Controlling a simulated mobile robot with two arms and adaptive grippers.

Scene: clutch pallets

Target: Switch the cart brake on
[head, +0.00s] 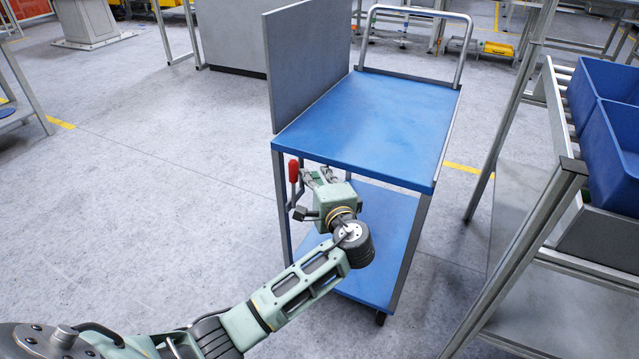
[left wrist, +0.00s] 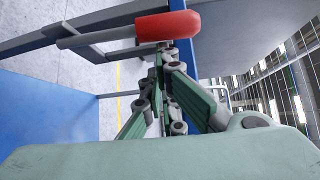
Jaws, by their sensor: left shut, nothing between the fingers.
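The cart (head: 368,115) has a blue top shelf, a blue lower shelf and a grey upright panel. A brake lever with a red handle (head: 293,171) stands upright at the cart's left front leg, below the top shelf. In the left wrist view the red handle (left wrist: 168,26) lies across the top, with its grey rod running left. My left gripper (head: 318,175) is beside the lever, to its right, under the top shelf's front edge. Its fingers are shut and empty; the wrist view shows them (left wrist: 160,75) close below the handle. I cannot tell whether they touch it. My right gripper is not in view.
A metal rack with blue bins (head: 612,130) stands close on the cart's right. The cart's push handle (head: 415,12) is at the far end. The floor left of the cart is clear. A grey cabinet (head: 232,35) stands behind the panel.

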